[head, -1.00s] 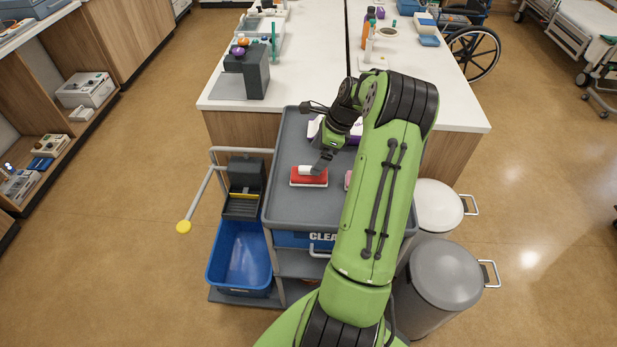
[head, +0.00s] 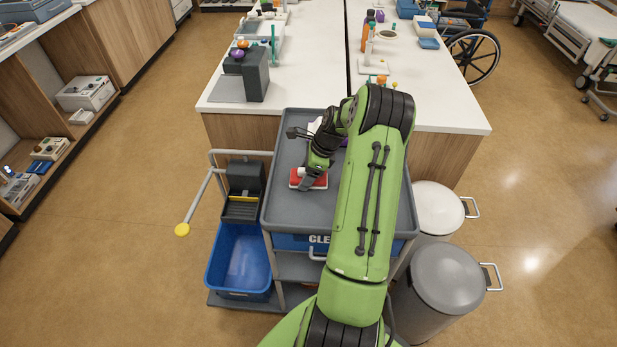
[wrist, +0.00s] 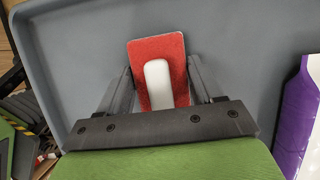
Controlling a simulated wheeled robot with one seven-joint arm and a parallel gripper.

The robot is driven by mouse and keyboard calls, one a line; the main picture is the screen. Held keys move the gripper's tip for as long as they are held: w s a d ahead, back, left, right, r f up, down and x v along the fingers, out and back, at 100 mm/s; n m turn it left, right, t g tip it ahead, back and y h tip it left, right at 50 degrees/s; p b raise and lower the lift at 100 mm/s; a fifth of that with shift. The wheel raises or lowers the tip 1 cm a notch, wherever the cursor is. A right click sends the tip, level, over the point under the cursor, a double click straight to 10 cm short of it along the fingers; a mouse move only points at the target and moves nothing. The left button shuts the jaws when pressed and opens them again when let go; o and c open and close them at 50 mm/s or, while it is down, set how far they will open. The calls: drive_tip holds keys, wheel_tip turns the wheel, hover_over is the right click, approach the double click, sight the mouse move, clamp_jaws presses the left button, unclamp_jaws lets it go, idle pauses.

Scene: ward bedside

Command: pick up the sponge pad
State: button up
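The sponge pad, a red rectangular pad with a white grip on top (head: 319,182), lies flat on the grey top of the cleaning cart (head: 285,212). In the wrist view the pad (wrist: 150,50) lies between and beyond my fingers, its white grip pointing toward the palm. My gripper (head: 306,185) is low over the pad and covers part of it in the head view. In the wrist view my gripper (wrist: 162,82) is open, one finger on each side of the pad. Whether the fingers touch it, I cannot tell.
The white counter (head: 310,70) is behind. The cart top's left side is clear.

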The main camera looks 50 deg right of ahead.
drive_tip(key=c, duration=0.3)
wheel_tip(320, 180, up, 10)
drive_tip(key=shift+r+p, duration=0.1)
drive_tip(key=shift+p, duration=0.65)
drive_tip(key=o, duration=0.4)
drive_tip(key=shift+c, duration=1.6)
